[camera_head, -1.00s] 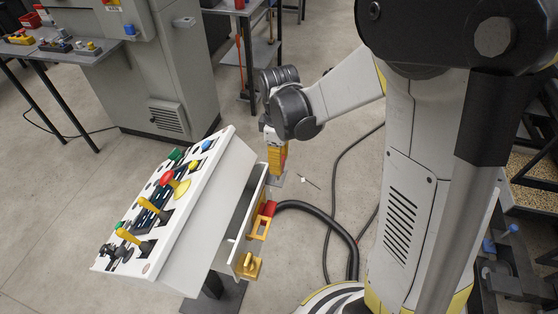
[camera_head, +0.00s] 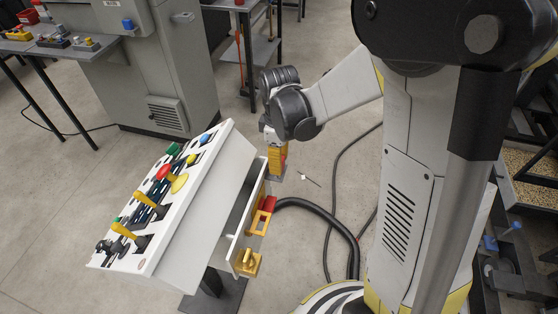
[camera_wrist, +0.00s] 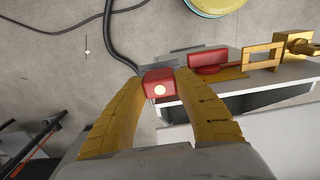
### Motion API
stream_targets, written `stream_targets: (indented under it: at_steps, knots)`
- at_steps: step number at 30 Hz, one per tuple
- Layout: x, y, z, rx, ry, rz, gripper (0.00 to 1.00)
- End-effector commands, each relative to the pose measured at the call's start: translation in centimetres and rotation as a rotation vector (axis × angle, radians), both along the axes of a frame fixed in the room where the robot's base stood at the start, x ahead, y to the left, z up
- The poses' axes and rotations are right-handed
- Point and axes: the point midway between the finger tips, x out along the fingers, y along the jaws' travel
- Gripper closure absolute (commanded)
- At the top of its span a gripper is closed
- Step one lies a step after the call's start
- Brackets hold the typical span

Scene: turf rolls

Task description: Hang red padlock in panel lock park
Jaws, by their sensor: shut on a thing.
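My gripper (camera_head: 277,158) points down beside the white control panel's right side. In the wrist view its two yellow fingers (camera_wrist: 160,90) are shut on a red padlock (camera_wrist: 159,79), a boxy red body with a pale round spot. The padlock's shackle cannot be made out. On the panel's side are a red fitting (camera_wrist: 208,60), a yellow rectangular frame (camera_wrist: 262,57) and a brass-yellow block (camera_wrist: 299,42). The held padlock is apart from them, left of the red fitting in the wrist view. I cannot tell which fitting is the lock park.
The sloped control panel (camera_head: 222,190) carries levers and coloured buttons, and stands on a dark post. A thick black hose (camera_head: 335,228) runs from its side across the floor. A grey cabinet (camera_head: 165,70) and a bench stand behind. Open concrete floor lies around the gripper.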

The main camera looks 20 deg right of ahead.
Motion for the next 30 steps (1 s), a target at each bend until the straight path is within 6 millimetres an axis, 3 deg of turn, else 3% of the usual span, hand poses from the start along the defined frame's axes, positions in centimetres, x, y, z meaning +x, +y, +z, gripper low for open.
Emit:
stream_targets:
  at_steps: [9, 10, 12, 23, 30]
  knots:
    - [0.0, 0.0, -0.9, 0.000, 0.000, 0.000, 1.00]
    - [0.0, 0.0, -0.8, 0.000, 0.000, 0.000, 0.58]
    - [0.0, 0.0, -0.8, 0.000, 0.000, 0.000, 0.42]
    - [0.0, 0.0, -0.3, 0.000, 0.000, 0.000, 0.42]
    - [-0.1, 0.0, 4.1, 0.000, 0.000, 0.000, 0.42]
